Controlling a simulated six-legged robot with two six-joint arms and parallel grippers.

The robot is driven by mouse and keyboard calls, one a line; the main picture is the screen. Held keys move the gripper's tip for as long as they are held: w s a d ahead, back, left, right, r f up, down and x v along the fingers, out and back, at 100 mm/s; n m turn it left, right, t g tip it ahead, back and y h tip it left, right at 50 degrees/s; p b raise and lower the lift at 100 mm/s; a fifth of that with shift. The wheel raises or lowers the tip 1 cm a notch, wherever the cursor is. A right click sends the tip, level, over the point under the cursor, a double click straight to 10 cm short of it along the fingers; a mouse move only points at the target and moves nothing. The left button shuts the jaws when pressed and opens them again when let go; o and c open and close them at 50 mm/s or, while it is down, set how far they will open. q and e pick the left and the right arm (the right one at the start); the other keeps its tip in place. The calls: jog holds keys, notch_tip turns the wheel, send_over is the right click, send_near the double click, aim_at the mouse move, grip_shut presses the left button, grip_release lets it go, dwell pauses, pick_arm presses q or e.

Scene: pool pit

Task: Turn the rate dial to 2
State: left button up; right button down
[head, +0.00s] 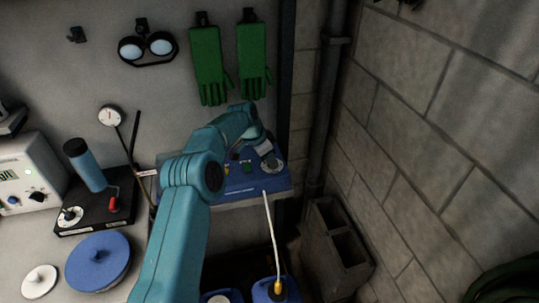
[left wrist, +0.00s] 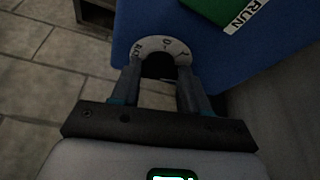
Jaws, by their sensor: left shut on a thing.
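The rate dial (head: 273,167) is a pale round plate at the right end of the blue box (head: 237,183). In the left wrist view the dial plate (left wrist: 163,47) shows dark letters starting "RA" and a few marks too small to read surely. Its dark knob (left wrist: 157,68) sits between the fingers of my left gripper (left wrist: 158,72), which is shut on it. In the head view my left gripper (head: 268,158) reaches down onto the dial from above. The fingers hide the knob's sides, and I cannot tell which number it points to. My right gripper is not in view.
A green button (head: 247,167) is on the box left of the dial; a RUN label (left wrist: 246,16) shows in the wrist view. A hose (head: 272,232) runs down to a blue container (head: 277,291). Grey blocks (head: 333,247) and a brick wall (head: 420,130) stand right.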

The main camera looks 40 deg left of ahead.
pick_arm(q)
jog(key=shift+w+a+m+h+p, duration=0.1)
jog(key=shift+m+h+p, duration=0.4)
jog(key=shift+m+p, duration=0.65)
jog(key=o, duration=1.1)
jog(key=shift+c, duration=0.2)
jog(key=shift+a+r, duration=0.1)
jog(key=shift+r, duration=0.1)
jog(key=v, duration=1.6)
